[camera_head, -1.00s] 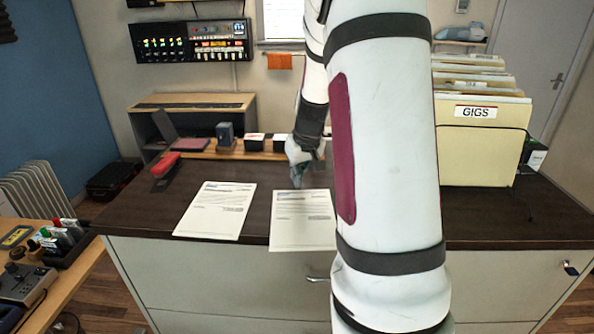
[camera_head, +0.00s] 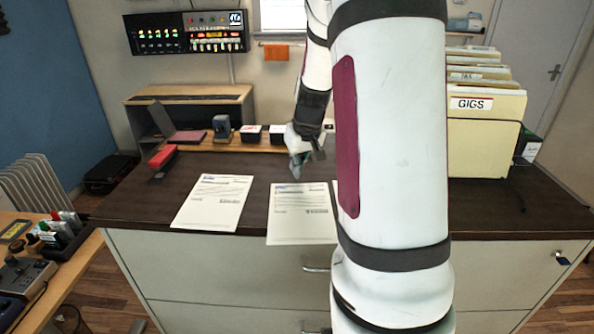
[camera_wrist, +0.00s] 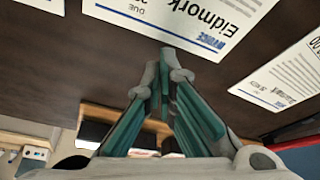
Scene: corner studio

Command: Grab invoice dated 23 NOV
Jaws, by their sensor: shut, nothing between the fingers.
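Two white printed sheets lie on the dark cabinet top in the head view, a left sheet (camera_head: 212,202) and a middle sheet (camera_head: 298,228). A sliver of what looks like another sheet shows beside my arm. My gripper (camera_head: 296,170) is shut and empty at the far edge of the middle sheet. In the wrist view, my closed fingertips (camera_wrist: 165,68) point at the edge of a sheet headed "INVOICE" and "Eidmork" (camera_wrist: 190,22). Another sheet (camera_wrist: 285,75) is at the right and part of one at the upper left. I cannot read any date.
A folder rack marked "GIGS" (camera_head: 485,145) stands at the right of the cabinet top. A red stapler-like object (camera_head: 162,157) is at the back left. Small boxes (camera_head: 250,134) line the wooden riser at the back. The front left of the top is clear.

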